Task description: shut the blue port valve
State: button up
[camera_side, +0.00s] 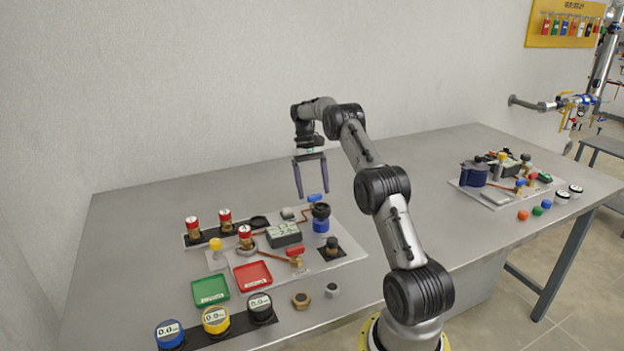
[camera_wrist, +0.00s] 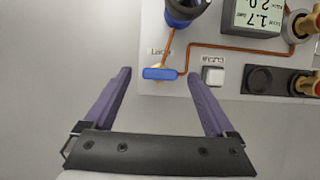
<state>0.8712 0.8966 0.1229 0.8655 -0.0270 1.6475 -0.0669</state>
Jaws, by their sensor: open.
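The blue port valve shows in the wrist view as a blue lever handle (camera_wrist: 160,73) lying crosswise on a copper line at the board's edge. In the side view the blue handle (camera_side: 315,198) is at the board's back right. My gripper (camera_side: 312,196) is open and empty, pointing down above the board near the blue handle. In the wrist view my gripper's two purple fingers (camera_wrist: 160,76) stand apart, with the blue handle seen between their tips. I cannot tell the exact height gap. The board (camera_wrist: 225,83) carries copper tubing and a label beside the valve.
A blue and black cylinder (camera_side: 320,218) stands close to the valve. A display unit (camera_side: 284,234), a red-handled valve (camera_side: 295,250) and red-capped fittings (camera_side: 193,226) are on the board. Green (camera_side: 210,290) and red (camera_side: 253,274) trays lie in front. The table behind the board is clear.

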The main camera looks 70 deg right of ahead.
jog(key=v, duration=0.6)
jog(key=shift+r, duration=0.25)
jog(key=shift+w, duration=0.1)
